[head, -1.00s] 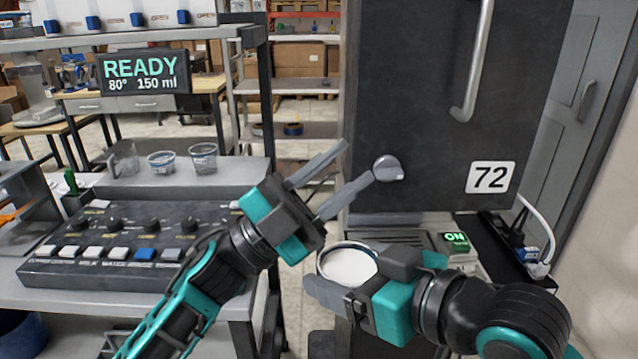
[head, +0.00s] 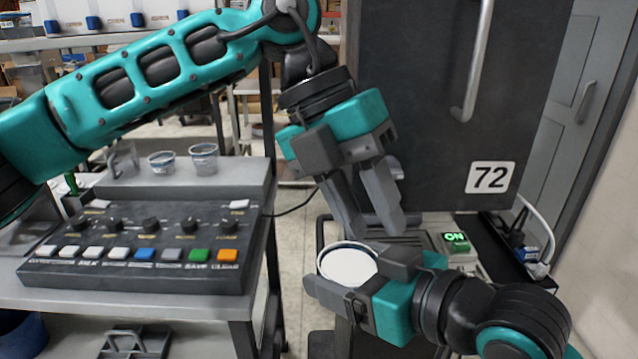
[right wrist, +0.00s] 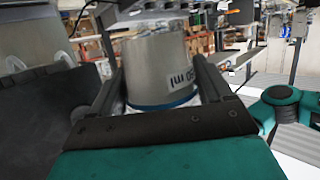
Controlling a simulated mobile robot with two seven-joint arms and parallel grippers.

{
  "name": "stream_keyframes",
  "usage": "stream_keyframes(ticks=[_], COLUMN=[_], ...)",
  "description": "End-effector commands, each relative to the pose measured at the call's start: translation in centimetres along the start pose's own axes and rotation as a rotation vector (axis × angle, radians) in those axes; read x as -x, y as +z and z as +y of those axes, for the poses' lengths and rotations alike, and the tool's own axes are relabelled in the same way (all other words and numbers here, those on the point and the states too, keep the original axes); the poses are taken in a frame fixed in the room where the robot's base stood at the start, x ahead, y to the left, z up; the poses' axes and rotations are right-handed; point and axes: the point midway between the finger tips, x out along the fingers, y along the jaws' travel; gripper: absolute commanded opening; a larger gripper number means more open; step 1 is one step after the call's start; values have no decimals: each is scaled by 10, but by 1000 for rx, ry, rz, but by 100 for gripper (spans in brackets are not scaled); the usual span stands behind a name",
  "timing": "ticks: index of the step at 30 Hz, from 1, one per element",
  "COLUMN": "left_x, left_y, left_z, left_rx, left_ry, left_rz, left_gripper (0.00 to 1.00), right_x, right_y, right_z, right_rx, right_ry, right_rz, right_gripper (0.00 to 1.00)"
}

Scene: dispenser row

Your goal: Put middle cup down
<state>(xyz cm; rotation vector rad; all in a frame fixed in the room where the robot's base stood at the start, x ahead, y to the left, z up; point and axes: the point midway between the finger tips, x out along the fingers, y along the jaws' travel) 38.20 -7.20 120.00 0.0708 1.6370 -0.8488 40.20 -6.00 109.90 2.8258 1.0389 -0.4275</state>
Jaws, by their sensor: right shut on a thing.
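My right gripper (head: 342,270) is shut on a cup (head: 347,264) with a round white top, held upright in front of the dark appliance. In the right wrist view the cup (right wrist: 158,68) sits between the fingers, with a blue band and printed "ml" text. My left gripper (head: 376,228) is open and empty, its fingers pointing down just above and behind the held cup. Three clear cups stand on the ledge behind the control panel: a left cup (head: 122,160), a middle cup (head: 161,163) and a right cup (head: 203,159).
The control panel (head: 140,240) has knobs and coloured buttons. The dark appliance door (head: 420,100) has a handle (head: 470,80) and a "72" label (head: 490,177). A lit "ON" switch (head: 455,242) is at right. My left arm crosses above the ledge cups.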

Motion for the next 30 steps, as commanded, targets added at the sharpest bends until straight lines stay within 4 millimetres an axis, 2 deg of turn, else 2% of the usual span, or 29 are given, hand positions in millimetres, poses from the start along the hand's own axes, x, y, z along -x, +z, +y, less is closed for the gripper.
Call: stream_keyframes(ticks=[3,6,10,13,17,24,30], left_x=[14,24,32,29,14,-30,-59], left_y=[4,6,7,7,7,8,8], left_z=[23,37,47,52,58,75,87], left_rx=[75,127,165,174,174,173,172], left_ry=[196,306,380,398,397,394,394], left_rz=[-23,-41,-54,-56,-53,-52,-54], left_gripper=[36,36,36,36,36,36,36], right_x=[0,0,0,0,0,0,0], right_y=[0,0,0,0,0,-1,-1], right_z=[0,0,0,0,0,0,0], right_rx=[0,0,0,0,0,0,0], right_ry=[0,0,0,0,0,0,0], right_rz=[2,2,2,2,2,2,2], right_gripper=[43,43,43,43,43,43,43])
